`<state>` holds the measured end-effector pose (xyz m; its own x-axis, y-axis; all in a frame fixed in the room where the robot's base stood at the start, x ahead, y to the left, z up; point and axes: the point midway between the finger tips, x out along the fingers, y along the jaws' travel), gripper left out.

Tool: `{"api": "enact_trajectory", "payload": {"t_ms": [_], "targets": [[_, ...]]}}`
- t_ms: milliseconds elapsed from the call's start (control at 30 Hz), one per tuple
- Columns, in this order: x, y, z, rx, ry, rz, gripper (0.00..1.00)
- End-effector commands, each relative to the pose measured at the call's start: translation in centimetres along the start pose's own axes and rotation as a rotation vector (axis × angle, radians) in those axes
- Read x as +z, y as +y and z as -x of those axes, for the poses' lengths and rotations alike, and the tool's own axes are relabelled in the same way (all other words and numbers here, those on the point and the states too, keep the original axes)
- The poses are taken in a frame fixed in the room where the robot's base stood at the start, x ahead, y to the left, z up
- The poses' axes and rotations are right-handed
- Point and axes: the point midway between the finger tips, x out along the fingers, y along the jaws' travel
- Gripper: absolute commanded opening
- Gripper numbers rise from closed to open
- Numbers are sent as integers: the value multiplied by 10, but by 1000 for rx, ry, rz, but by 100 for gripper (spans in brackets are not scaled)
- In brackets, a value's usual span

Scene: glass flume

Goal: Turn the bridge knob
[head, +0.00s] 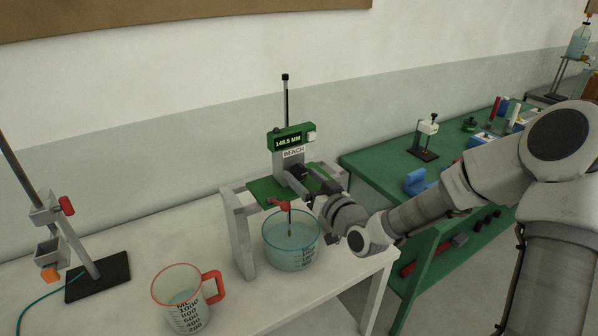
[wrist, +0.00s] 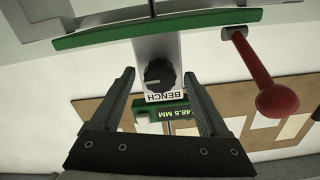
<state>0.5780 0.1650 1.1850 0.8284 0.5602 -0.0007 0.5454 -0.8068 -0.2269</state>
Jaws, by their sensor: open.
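My gripper (wrist: 158,78) is open, one finger on each side of the knob in that view. A gap shows on both sides, and I see no contact. In the head view my gripper (head: 302,178) reaches to the front of the grey post (head: 283,170) and hides the knob. The green display (head: 288,141) on the post reads about 148.5 MM.
A red-ended lever (wrist: 277,98) sticks out beside the post, close to the right finger in the wrist view. A glass bowl of liquid (head: 291,243) stands below the bridge. A red-rimmed measuring jug (head: 184,297) and a clamp stand (head: 97,275) are to the left.

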Motion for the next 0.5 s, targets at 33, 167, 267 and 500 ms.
{"api": "enact_trajectory", "payload": {"t_ms": [33,167,267,500], "targets": [[0,0,1,0,0,0,78],[0,0,1,0,0,0,78],[0,0,2,0,0,0,78],[0,0,1,0,0,0,71]]}}
